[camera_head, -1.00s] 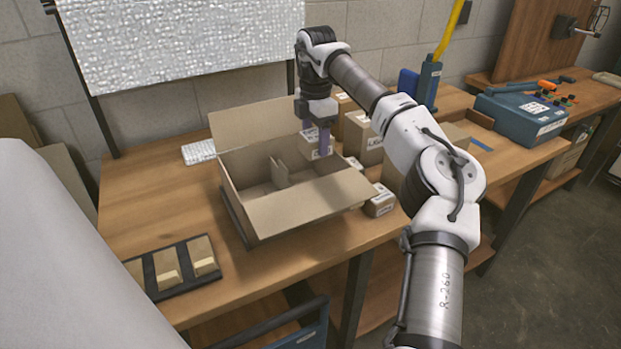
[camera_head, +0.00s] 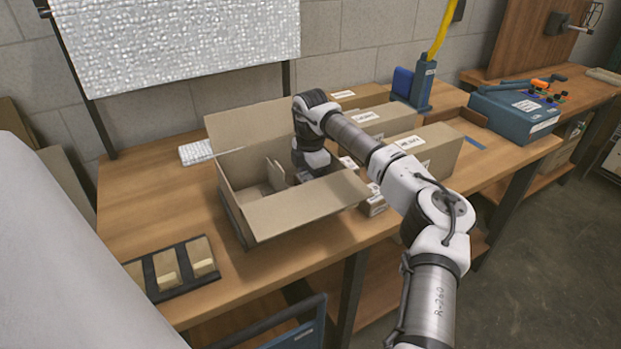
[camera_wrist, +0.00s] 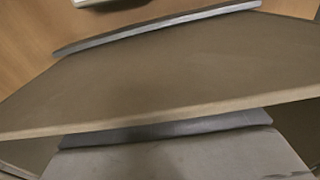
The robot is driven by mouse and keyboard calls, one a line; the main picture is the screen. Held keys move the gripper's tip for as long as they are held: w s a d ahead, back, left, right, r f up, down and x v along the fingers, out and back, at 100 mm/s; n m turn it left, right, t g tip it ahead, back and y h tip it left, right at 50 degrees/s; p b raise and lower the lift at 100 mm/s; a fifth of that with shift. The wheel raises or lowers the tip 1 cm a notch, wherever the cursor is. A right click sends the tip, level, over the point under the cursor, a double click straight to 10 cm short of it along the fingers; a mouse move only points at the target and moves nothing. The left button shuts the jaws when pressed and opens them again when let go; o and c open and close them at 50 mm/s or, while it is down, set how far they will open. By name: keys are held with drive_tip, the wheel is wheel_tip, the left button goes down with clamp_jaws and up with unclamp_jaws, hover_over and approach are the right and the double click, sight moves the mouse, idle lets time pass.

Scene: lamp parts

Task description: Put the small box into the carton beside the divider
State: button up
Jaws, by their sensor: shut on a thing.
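The open brown carton (camera_head: 235,195) stands on the workbench with its flaps spread. My gripper (camera_head: 312,172) reaches down into the carton to the right of the divider. Its fingertips and the small box are hidden behind the carton's front side and flap in the head view. In the wrist view, a grey-brown surface (camera_wrist: 180,158) fills the bottom below a dark grey bar; it looks like the held small box. A broad carton flap (camera_wrist: 160,75) crosses the middle of that view.
Several labelled boxes, one long box (camera_head: 430,150) among them, stand close to the carton's right. A dark tray (camera_head: 185,283) with tan blocks lies front left.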

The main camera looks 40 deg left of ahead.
sight(310, 177)
drive_tip(key=shift+f, duration=0.2)
drive_tip(key=o, duration=1.1)
drive_tip(key=shift+o, duration=0.2)
drive_tip(key=shift+r, duration=0.1)
wheel_tip(310, 177, up, 12)
drive_tip(key=b, duration=0.2)
drive_tip(key=shift+r, duration=0.15)
